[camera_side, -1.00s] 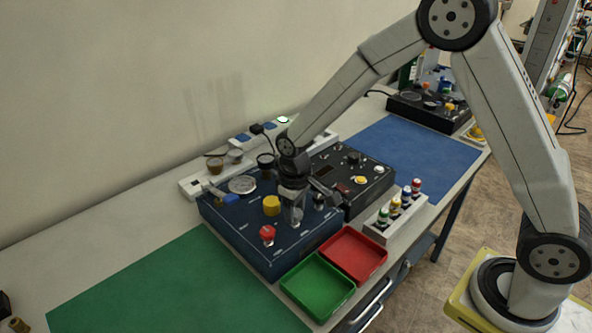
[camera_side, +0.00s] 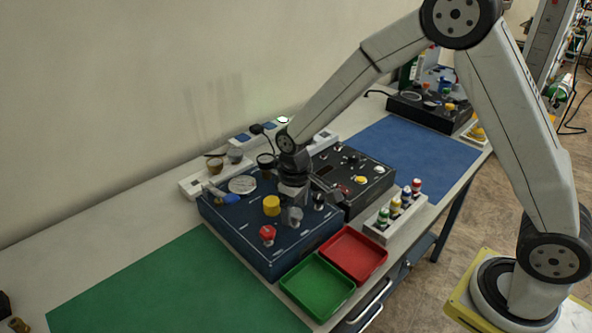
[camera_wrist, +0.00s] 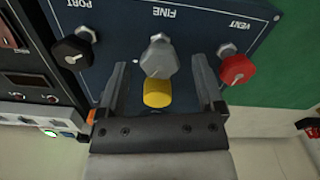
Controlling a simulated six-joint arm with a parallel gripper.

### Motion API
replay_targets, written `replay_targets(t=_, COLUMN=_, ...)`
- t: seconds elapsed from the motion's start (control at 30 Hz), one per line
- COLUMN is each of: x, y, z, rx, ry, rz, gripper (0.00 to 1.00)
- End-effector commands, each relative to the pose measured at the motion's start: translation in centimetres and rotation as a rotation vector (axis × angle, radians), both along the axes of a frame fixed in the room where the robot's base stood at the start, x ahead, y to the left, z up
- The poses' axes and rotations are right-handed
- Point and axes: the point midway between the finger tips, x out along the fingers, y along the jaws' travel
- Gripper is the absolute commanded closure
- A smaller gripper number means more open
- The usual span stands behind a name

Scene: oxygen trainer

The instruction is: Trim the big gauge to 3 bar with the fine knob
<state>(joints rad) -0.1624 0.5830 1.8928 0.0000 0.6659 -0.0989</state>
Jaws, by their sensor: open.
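The big gauge (camera_side: 242,184) is a pale round dial on top of the blue panel (camera_side: 222,223); its reading is too small to tell. The fine knob (camera_wrist: 158,57) is grey, under the label FINE in the wrist view; it also shows in the side view (camera_side: 293,215). My gripper (camera_wrist: 160,66) is open, with one finger to each side of the fine knob and a visible gap on both sides. In the side view my gripper (camera_side: 292,200) points down over the panel and partly hides the knob's surroundings.
Close by are a yellow knob (camera_wrist: 157,93), the red vent knob (camera_wrist: 236,69) and the black port knob (camera_wrist: 72,50). A dark instrument box (camera_side: 375,178) adjoins the panel. Green (camera_side: 316,284) and red (camera_side: 353,254) trays sit in front. The green mat (camera_side: 165,290) is clear.

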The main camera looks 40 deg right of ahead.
Motion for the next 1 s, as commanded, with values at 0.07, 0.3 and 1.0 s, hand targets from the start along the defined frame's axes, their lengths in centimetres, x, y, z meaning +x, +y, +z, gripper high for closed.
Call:
replay_targets(t=0.07, x=0.0, y=0.0, z=0.7, rx=0.001, ry=-0.002, rz=0.000, gripper=0.14)
replay_targets(t=0.3, x=0.1, y=0.0, z=3.6, rx=0.001, ry=-0.004, rz=0.000, gripper=0.14)
replay_targets(t=1.0, x=0.0, y=0.0, z=7.2, rx=0.000, ry=-0.001, rz=0.000, gripper=0.14)
